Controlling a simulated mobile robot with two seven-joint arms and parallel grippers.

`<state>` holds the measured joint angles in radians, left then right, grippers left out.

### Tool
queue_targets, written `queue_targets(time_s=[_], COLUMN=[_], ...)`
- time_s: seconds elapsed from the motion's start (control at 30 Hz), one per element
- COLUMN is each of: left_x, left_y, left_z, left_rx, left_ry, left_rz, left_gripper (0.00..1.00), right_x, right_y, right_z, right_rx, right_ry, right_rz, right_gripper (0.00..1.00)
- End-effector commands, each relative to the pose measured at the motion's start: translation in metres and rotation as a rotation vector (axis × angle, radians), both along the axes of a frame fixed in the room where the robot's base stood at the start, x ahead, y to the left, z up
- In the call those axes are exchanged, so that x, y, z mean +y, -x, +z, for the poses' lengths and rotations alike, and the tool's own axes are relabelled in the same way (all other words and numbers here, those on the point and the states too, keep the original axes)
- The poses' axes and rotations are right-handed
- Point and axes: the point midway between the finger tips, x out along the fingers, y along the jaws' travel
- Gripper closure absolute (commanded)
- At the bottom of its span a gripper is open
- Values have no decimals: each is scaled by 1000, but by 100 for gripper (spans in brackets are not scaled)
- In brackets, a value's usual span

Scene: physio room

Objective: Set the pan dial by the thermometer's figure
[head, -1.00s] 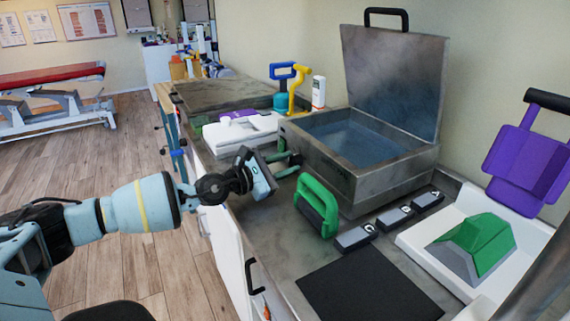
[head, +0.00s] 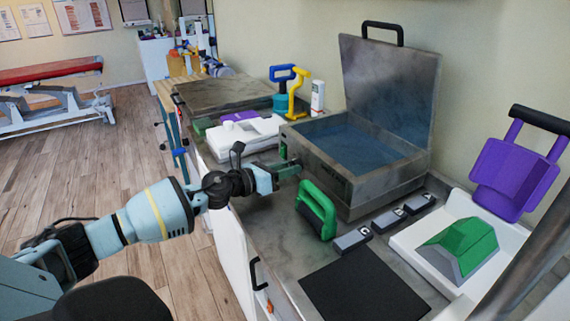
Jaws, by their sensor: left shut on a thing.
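The metal pan (head: 375,190) stands on the counter with its lid (head: 392,92) raised and blue water (head: 350,145) inside. My left gripper (head: 287,169) is at the pan's near left side, its fingers shut on what appears to be the dial. The fingers hide the dial, so its setting cannot be read. A slim white upright object (head: 318,97) with a small red mark stands behind the pan's left end. I cannot tell whether it is the thermometer, and no figure is readable. My right gripper is not in view.
A green-handled tool (head: 317,210), several grey lettered blocks (head: 352,240) and a black mat (head: 364,292) lie in front of the pan. A white tray (head: 418,262) holds a green block (head: 460,248); a purple handled piece (head: 512,180) is behind it. A white device (head: 240,140) lies left.

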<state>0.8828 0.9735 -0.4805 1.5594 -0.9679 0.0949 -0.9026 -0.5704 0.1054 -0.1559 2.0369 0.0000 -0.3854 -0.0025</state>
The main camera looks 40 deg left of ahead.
Motion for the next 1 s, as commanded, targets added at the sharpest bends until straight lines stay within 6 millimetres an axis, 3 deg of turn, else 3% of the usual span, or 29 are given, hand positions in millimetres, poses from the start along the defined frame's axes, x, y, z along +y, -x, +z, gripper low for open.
queue_targets(time_s=[0.4,0.97,1.0], left_x=[0,0,0], left_y=[0,0,0], left_z=[1,0,0], left_rx=[75,88,87], left_ry=[182,209,209], left_rz=[-1,-1,0], left_gripper=[94,94,67], right_x=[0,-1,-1], right_y=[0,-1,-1], right_z=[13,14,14], right_rx=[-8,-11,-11], right_ry=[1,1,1], right_rz=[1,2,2], right_gripper=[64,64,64])
